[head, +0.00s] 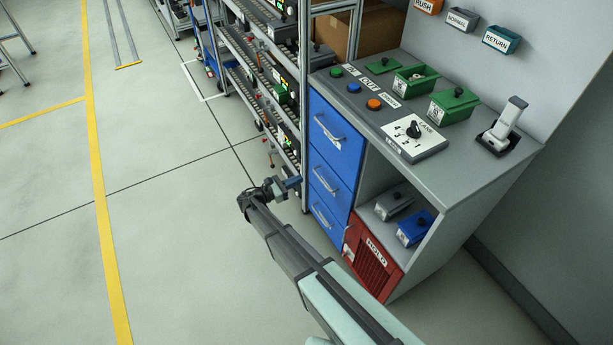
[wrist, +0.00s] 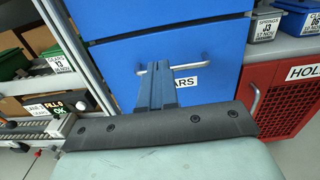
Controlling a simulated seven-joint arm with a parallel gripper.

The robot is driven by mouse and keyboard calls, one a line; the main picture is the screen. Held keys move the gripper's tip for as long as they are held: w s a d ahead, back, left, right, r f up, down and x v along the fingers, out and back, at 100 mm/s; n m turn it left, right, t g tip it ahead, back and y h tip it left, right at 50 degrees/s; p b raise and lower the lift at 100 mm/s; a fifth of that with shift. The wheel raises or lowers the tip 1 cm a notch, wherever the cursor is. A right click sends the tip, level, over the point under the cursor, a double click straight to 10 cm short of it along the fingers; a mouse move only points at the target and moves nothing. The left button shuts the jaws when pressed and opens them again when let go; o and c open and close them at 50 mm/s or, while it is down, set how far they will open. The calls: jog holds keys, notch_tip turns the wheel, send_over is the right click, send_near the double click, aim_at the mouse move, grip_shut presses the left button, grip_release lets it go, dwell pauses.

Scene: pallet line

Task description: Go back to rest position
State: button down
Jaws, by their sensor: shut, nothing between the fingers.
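My gripper (head: 293,183) is out over the floor, to the left of the blue drawers in the head view. In the wrist view its fingers (wrist: 158,68) are together with nothing between them. They point at a blue drawer (wrist: 160,62) with a metal handle (wrist: 199,61) and a label ending in "ARS". The fingers hide the middle of that handle and part of the label. In the head view the fingers look apart from the drawer fronts. The three blue drawers (head: 326,172) look closed.
A shelf rack (head: 262,75) stands close to the left of the cabinet. The grey worktop (head: 460,160) carries buttons and green boxes.

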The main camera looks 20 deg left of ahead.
jog(key=shift+v, duration=1.05)
jog(key=s+d+f+m+g+y, duration=0.3)
jog(key=s+d+f+m+g, duration=0.15)
jog(key=s+f+m, duration=0.35)
jog(key=s+d+f+m+g+y, duration=0.3)
jog(key=s+d+f+m+g, duration=0.15)
jog(key=s, duration=0.45)
jog(key=s+d+m+g+y, duration=0.3)
jog(key=s+d+m+g, duration=0.2)
jog(key=s+d, duration=0.9)
jog(key=s+d+m+g+y, duration=0.3)
jog(key=s+d+m+g, duration=0.2)
jog(key=s+d+m, duration=0.4)
jog(key=s+d+f, duration=0.1)
jog(key=s+d, duration=0.4)
jog(key=d, duration=0.6)
jog(key=shift+s+d+g+y, duration=0.25)
jog(key=shift+s+g+y, duration=0.05)
jog(key=shift+y, duration=0.1)
